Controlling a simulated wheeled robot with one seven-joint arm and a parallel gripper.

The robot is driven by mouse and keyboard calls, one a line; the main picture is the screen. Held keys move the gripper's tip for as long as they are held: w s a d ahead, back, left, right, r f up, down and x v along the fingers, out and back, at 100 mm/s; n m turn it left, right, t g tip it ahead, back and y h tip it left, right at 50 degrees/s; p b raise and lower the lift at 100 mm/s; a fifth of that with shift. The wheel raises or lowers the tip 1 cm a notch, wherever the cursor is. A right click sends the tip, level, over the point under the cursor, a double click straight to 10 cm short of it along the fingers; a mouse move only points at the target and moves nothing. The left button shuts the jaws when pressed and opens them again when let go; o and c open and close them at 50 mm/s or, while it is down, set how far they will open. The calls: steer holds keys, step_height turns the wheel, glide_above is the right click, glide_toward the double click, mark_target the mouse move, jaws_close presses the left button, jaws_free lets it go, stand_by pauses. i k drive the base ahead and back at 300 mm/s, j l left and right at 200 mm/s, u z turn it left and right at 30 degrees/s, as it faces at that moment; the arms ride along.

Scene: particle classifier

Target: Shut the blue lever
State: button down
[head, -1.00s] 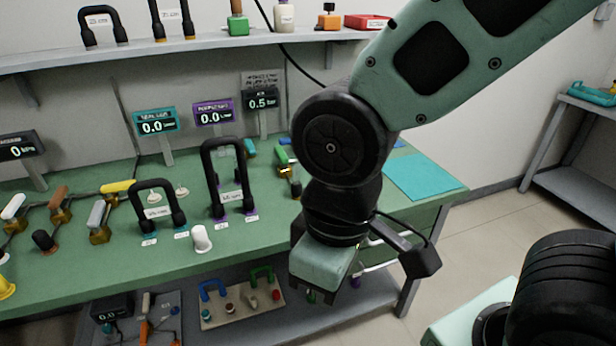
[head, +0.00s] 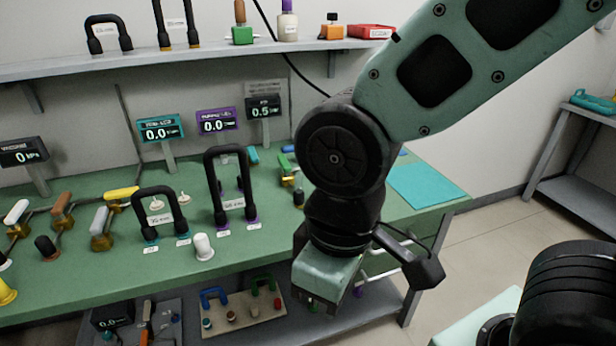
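A small blue piece (head: 403,152) shows at the back of the green bench, just right of my arm. It may be the blue lever's handle, but my arm hides most of that area, so I cannot tell its position. My gripper (head: 320,303) points down in front of the bench's front edge, near the middle of the head view. It is apart from the levers, and nothing is seen in it. Its fingers are small and dark, and their spacing is unclear.
The green bench (head: 105,268) carries a yellow lever (head: 121,194), a brown lever (head: 62,204), a green lever (head: 285,163) and two black arched handles (head: 158,197). Displays stand behind them. A teal mat (head: 426,186) lies at right. A lower shelf holds a board (head: 240,316) with small handles.

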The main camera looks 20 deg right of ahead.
mark_target(287, 149)
steer(key=i+l+z, duration=0.1)
steer(key=i, duration=0.35)
steer(key=i+l, duration=0.15)
steer(key=i, duration=0.35)
steer(key=l+z, duration=0.05)
